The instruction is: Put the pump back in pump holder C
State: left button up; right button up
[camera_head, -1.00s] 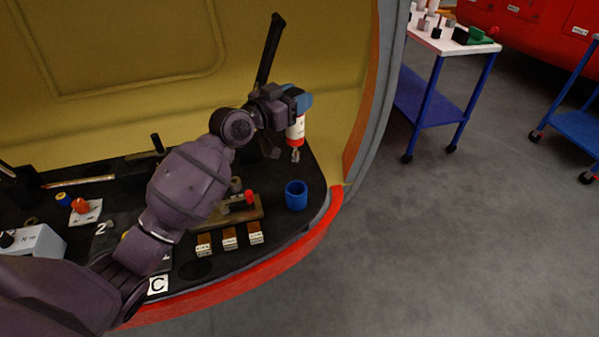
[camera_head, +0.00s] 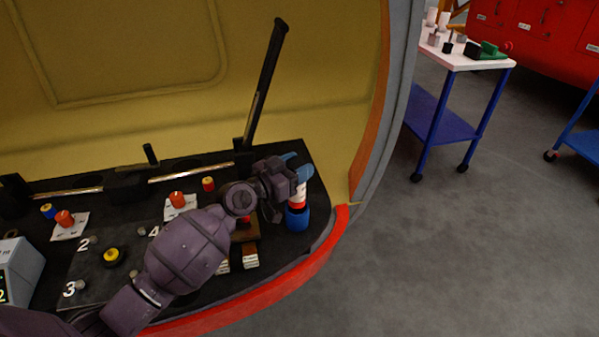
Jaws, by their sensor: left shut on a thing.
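My left gripper (camera_head: 286,182) is shut on the pump (camera_head: 299,194), a white and red body with a blue top, at the right end of the black worktop. The pump is upright, its lower red part at the mouth of a blue cup-shaped holder (camera_head: 297,219). Its metal tip is hidden, apparently inside the cup; I cannot tell whether it rests on the bottom. No letter C shows now; my left arm covers that part of the front edge. My right gripper is not in view.
A long black lever (camera_head: 265,82) rises behind the gripper. A wooden block (camera_head: 247,229) and small labelled blocks (camera_head: 250,256) lie left of the cup. Red and yellow knobs (camera_head: 177,198) stand further left. The red rim (camera_head: 280,290) bounds the worktop's front.

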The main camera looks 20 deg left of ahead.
pick_arm(q)
jog(key=shift+f, duration=0.85)
jog(key=o, duration=1)
jog(key=shift+r, duration=0.1)
jog(key=shift+b+v, duration=0.4)
jog(key=shift+v, duration=5.6)
